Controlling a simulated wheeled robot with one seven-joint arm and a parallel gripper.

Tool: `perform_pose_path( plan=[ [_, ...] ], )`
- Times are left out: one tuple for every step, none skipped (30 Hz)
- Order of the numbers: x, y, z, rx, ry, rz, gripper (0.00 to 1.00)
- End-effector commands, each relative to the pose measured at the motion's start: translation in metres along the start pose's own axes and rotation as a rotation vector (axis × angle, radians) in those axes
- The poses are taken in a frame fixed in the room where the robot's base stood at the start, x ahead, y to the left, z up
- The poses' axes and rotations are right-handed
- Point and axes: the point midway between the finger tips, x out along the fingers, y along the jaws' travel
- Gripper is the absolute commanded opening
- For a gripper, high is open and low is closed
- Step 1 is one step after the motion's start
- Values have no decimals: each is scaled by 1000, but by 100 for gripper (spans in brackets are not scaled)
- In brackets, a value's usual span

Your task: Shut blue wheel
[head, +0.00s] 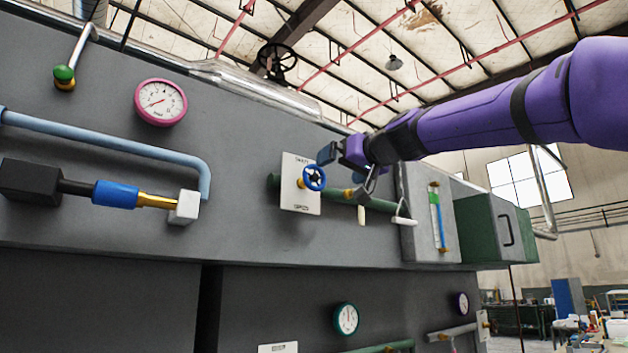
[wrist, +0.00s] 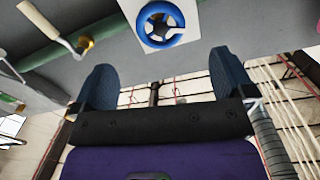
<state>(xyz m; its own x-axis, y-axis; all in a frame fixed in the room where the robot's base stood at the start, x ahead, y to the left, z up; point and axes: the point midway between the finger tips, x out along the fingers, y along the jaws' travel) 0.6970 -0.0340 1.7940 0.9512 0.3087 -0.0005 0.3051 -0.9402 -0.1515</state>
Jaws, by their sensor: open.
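The blue wheel (head: 314,177) is a small spoked handwheel in front of a white plate (head: 300,200) on the grey machine panel, in the middle of the head view. In the wrist view the blue wheel (wrist: 161,24) is at the top centre, beyond the fingertips. My gripper (head: 328,160) comes in from the right on the purple arm, close to the wheel's upper right. In the wrist view my gripper (wrist: 162,78) has its two dark fingers spread apart with nothing between them. The wheel appears apart from the fingers.
A pink gauge (head: 160,102) and light blue pipe (head: 110,140) are left. A green box (head: 490,230) juts out at right.

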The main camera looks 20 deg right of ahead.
Motion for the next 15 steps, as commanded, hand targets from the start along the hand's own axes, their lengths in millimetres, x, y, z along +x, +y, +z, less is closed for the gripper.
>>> perform_pose_path(
  plan=[
    [4, 0, -1, -1, 2, 0, 100],
    [6, 0, -1, -1, 3, 0, 100],
    [9, 0, -1, -1, 3, -1, 100],
    [13, 0, -1, -1, 2, -1, 100],
    [18, 0, 0, 0, 1, 0, 100],
    [24, 0, 0, 0, 0, 0, 100],
    [29, 1, 0, 0, 0, 0, 100],
    [34, 0, 0, 0, 0, -1, 100],
    [42, 0, 0, -1, -1, -1, 100],
    [47, 1, 0, -1, -1, 0, 100],
    [53, 1, 0, -1, 0, 1, 100],
    [60, 1, 0, 0, 0, 0, 100],
    [65, 0, 0, 0, 0, -1, 100],
    [70, 0, 0, 0, 0, -1, 100],
    [76, 0, 0, -1, 0, 0, 100]
  ],
)
